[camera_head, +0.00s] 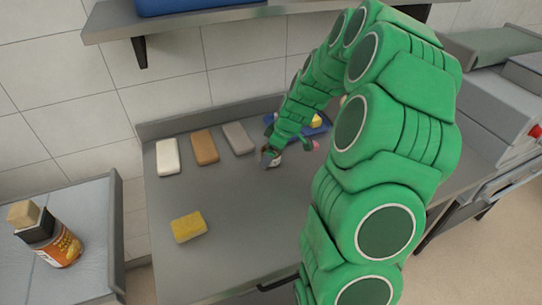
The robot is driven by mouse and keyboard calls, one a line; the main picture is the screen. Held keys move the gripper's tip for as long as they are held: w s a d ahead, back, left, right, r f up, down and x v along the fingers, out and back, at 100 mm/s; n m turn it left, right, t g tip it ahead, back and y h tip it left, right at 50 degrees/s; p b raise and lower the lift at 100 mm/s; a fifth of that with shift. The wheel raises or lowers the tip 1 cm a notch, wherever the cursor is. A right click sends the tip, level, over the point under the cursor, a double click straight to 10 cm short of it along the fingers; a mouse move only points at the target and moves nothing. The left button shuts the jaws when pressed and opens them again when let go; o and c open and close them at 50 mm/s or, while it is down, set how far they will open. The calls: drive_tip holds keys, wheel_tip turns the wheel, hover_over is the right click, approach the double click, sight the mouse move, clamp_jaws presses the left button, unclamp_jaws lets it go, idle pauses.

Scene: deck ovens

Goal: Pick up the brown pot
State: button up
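I cannot make out a brown pot in this view. The only brown item on the steel counter (225,262) is a flat brown block (205,147), lying between a white block and a grey block near the back wall. My green arm reaches over the counter from the right. My gripper (269,159) is small in the picture, above the counter in front of the grey block and to its right. Its fingers are too small to show whether they are open or shut. My arm hides much of the counter's right part.
A white block (167,157), a grey block (239,138) and a yellow sponge (188,227) lie on the counter. A blue item (318,129) is partly behind my arm. A shelf (180,24) hangs above.

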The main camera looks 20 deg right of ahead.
drive_tip(key=c, duration=1)
drive_tip(key=shift+r, duration=0.15)
drive_tip(key=shift+r, duration=0.35)
wheel_tip(320, 180, up, 2)
drive_tip(key=shift+w+r, duration=0.1)
drive_tip(key=s+a+r, duration=0.1)
drive_tip(key=s+r, duration=0.2)
drive_tip(key=s, duration=0.1)
drive_tip(key=s+r, duration=0.3)
drive_tip(key=s, duration=0.2)
drive_tip(key=s+a+r, duration=0.1)
drive_tip(key=s+r, duration=0.2)
drive_tip(key=s, duration=0.2)
drive_tip(key=shift+a+r, duration=0.35)
drive_tip(key=shift+r, duration=0.05)
